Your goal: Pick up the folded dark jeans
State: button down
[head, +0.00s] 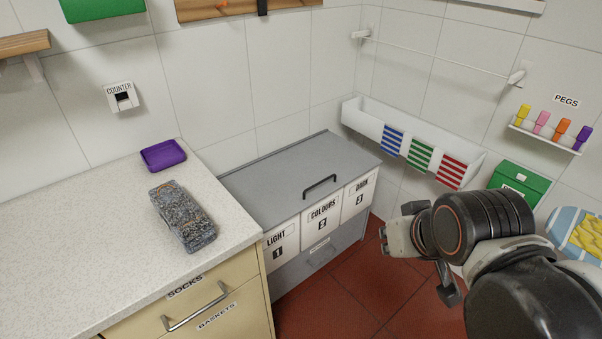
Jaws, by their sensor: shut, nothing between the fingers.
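A dark, mottled grey-blue, block-shaped thing (183,216) lies flat on the speckled counter, left of centre. It has brownish patches along its left edge. It is the only thing in view that could be the folded dark jeans, but its surface looks like rough stone and I cannot tell which it is. My gripper (390,237) is at the right, above the red floor, pointing left. It is shut and empty, well apart from the counter and the dark block.
A purple tray (163,155) sits behind the block on the counter (90,240). A grey lidded bin unit (290,172), labelled light, colours and dark, stands between the counter and my gripper. A white wall trough (365,122), a green box (521,182) and a peg shelf (548,137) are at the right.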

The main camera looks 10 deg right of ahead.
aim_at(191, 227)
jog(key=u, duration=1.25)
